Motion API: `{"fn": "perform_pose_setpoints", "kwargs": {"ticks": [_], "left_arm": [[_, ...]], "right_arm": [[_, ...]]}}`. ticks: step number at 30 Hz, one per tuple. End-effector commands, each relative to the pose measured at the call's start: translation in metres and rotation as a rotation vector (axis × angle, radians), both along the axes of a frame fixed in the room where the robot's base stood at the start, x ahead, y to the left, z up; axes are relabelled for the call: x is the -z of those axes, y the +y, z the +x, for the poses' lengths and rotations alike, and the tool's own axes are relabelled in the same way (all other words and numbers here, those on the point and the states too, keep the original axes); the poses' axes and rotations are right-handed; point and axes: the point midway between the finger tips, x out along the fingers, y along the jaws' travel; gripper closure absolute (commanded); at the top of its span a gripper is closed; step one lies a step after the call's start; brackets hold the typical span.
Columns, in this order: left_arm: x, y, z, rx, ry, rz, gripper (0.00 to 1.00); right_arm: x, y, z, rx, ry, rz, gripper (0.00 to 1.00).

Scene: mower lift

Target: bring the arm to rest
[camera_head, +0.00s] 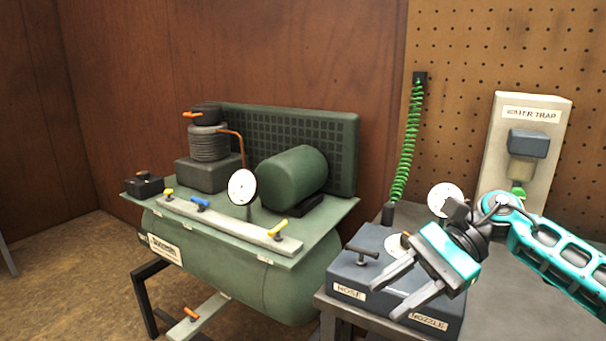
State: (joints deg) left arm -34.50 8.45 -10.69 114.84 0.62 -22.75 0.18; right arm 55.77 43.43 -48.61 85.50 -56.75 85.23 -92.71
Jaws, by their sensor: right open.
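My right gripper (382,292) comes in from the right on a teal and grey arm. Its two grey fingers are apart, with nothing between them. They point down and left above the dark block (352,270) that bears the labels HOSE and NOZZLE. The gripper covers part of the block's right side. I cannot tell whether the fingers touch it. My left gripper does not show.
A green compressor (230,265) with a manifold bar (228,226) and a gauge (242,187) stands left of the grey bench (510,300). A WATER TRAP panel (497,140) and a coiled green hose (407,150) are behind the bench. Floor at left is clear.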

Motion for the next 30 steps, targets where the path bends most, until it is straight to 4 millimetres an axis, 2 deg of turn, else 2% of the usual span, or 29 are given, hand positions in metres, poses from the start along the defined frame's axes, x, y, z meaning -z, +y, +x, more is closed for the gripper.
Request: {"fn": "perform_pose_setpoints", "kwargs": {"ticks": [1,3,6,10,14,17,20,24,25,30], "left_arm": [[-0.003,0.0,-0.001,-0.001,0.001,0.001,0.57],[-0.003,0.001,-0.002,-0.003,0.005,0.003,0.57],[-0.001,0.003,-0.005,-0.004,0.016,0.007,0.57],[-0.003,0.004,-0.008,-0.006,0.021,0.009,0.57],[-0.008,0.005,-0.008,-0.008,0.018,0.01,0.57],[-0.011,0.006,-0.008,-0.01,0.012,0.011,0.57],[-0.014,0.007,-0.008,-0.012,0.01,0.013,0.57],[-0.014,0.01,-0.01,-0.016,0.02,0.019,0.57],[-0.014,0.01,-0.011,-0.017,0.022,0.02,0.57],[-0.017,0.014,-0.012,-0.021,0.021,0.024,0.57]], "right_arm": [[0.003,0.024,-0.007,0.057,0.108,0.092,0.6],[0.002,0.049,-0.011,0.151,0.269,0.213,0.6],[-0.001,0.075,-0.012,0.286,0.528,0.382,0.6],[-0.003,0.09,-0.008,0.456,0.914,0.589,0.6],[0.008,0.086,0.002,0.619,1.34,0.788,0.6],[0.03,0.072,0.008,0.734,1.685,0.94,0.6],[0.063,0.051,0.008,0.841,2.041,1.097,0.6],[0.125,0.018,-0.011,0.965,2.537,1.34,0.6],[0.141,0.011,-0.019,-0.983,-2.631,-1.391,0.6],[0.216,-0.023,-0.078,-0.724,-2.128,-1.182,0.6]]}}
